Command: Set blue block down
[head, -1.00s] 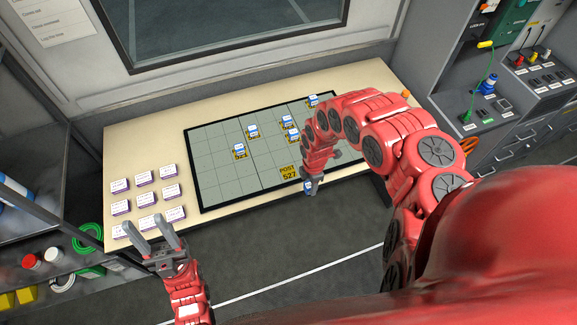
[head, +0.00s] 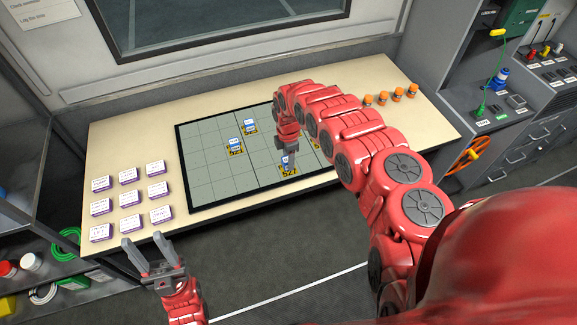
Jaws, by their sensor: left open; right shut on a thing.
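My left gripper (head: 150,248) is open and empty in front of the table's left part. My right arm hides much of the board's right side.
Several white and purple boxes (head: 129,198) sit in rows on the table's left. Several orange-topped items (head: 397,94) stand at the back right. A grey cabinet with plugs (head: 505,115) is at the right, shelves (head: 30,190) at the left.

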